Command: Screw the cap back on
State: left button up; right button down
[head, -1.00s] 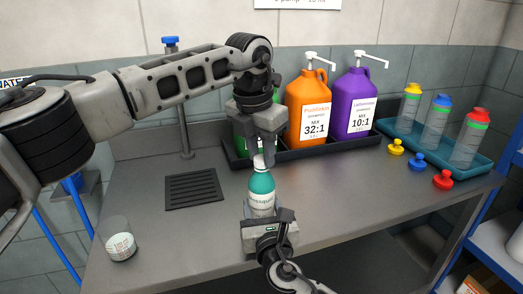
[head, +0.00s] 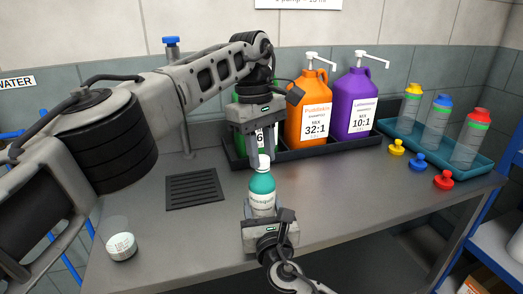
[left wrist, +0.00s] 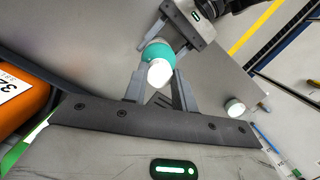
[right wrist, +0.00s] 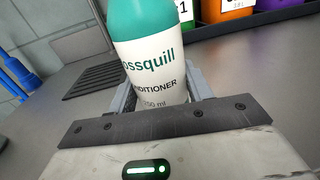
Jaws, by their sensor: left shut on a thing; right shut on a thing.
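A teal bottle (head: 262,187) with a white conditioner label stands upright at the front middle of the counter. My right gripper (right wrist: 160,95) is shut on its lower body from the front. The white cap (head: 264,162) sits at the top of the bottle, in line with the neck. My left gripper (head: 264,155) points down from above and is shut on the cap. In the left wrist view the cap (left wrist: 159,73) shows between the fingertips, over the teal shoulder (left wrist: 158,52). I cannot tell how far it is threaded.
Behind, a dark tray (head: 290,152) holds green, orange (head: 307,105) and purple (head: 356,100) jugs. A teal tray (head: 460,165) with clear bottles and several loose coloured caps stand right. A clear cup (head: 121,246) is front left, near a drain grate (head: 193,188).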

pick_arm(q)
jog(key=o, duration=0.9)
jog(key=shift+o, duration=0.2)
jog(key=shift+c, duration=0.4)
